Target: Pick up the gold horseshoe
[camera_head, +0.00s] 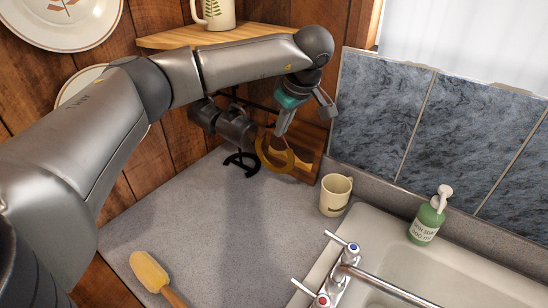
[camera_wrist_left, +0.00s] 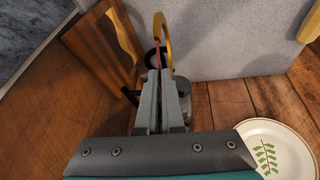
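The gold horseshoe (camera_head: 268,160) is in the back corner of the counter in the head view, tilted up, beside the wooden board. In the left wrist view the gold horseshoe (camera_wrist_left: 166,30) stands at the fingertips, seen nearly edge-on. My left gripper (camera_head: 278,133) reaches down to its upper part; in the left wrist view the fingers (camera_wrist_left: 159,72) are close together with the horseshoe's near part between them. They look shut on it. Whether the horseshoe touches the counter is unclear. My right gripper is not in view.
A black horseshoe (camera_head: 241,164) is just left of the gold one. The wooden board (camera_head: 309,158) stands behind. A cream mug (camera_head: 335,195), green soap bottle (camera_head: 428,216) and sink (camera_head: 470,262) are right. A yellow brush (camera_head: 149,271) lies at front left. A wooden shelf (camera_head: 215,36) is above. The counter's middle is clear.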

